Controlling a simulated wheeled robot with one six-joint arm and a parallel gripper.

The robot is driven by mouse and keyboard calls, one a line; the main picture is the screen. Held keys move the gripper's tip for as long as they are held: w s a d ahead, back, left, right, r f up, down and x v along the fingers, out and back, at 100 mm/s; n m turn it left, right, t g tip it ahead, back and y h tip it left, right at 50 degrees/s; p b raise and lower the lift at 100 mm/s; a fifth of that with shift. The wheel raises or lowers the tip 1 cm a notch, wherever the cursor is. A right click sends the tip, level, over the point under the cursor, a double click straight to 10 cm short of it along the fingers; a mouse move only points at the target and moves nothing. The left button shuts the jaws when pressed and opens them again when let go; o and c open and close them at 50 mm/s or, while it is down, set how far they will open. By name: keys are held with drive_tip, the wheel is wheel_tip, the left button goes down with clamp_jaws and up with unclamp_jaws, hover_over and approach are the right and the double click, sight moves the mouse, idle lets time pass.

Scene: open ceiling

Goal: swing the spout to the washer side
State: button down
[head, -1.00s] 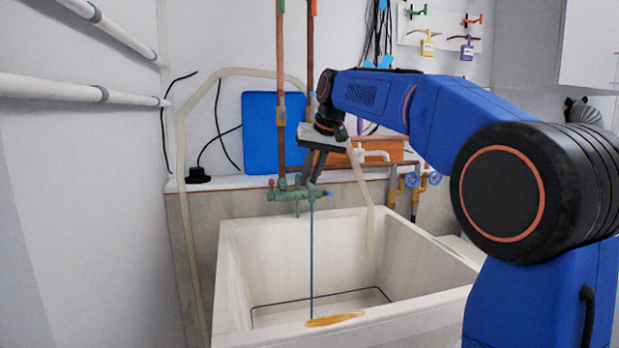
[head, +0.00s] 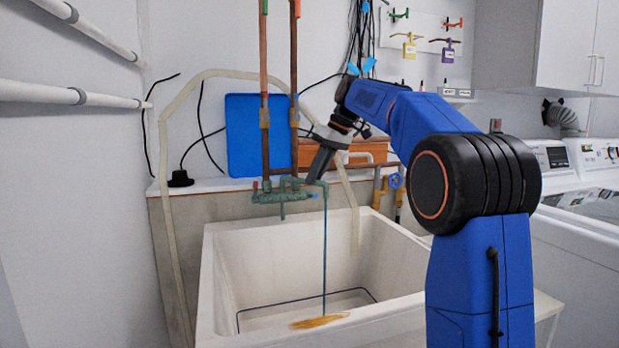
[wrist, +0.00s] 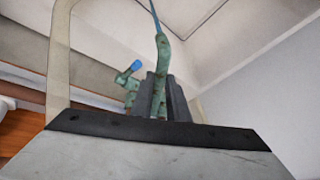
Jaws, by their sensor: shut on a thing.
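The green, weathered tap (head: 272,195) stands at the back edge of the pale sink (head: 222,290). Its spout (head: 298,182) points right, and a thin blue stream (head: 325,245) runs from its tip down into the sink. My gripper (head: 316,178) reaches down onto the spout from above. In the wrist view, the spout (wrist: 162,60) stands between the two dark fingers of my gripper (wrist: 161,84), which are shut on it. A blue handle (wrist: 130,70) shows to its left. The white washers (head: 556,158) stand at the far right.
Copper pipes (head: 264,85) rise behind the tap, beside a blue board (head: 250,135). An orange-brown box (head: 365,150) sits behind my gripper.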

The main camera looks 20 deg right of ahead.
drive_tip(key=shift+w+d+n+g, duration=0.3)
drive_tip(key=shift+w+d+n, duration=0.3)
drive_tip(key=shift+n, duration=0.1)
drive_tip(key=c, duration=1.7)
unclamp_jaws()
drive_tip(key=v, duration=1.2)
drive_tip(key=shift+d, duration=0.1)
drive_tip(key=shift+s, duration=0.15)
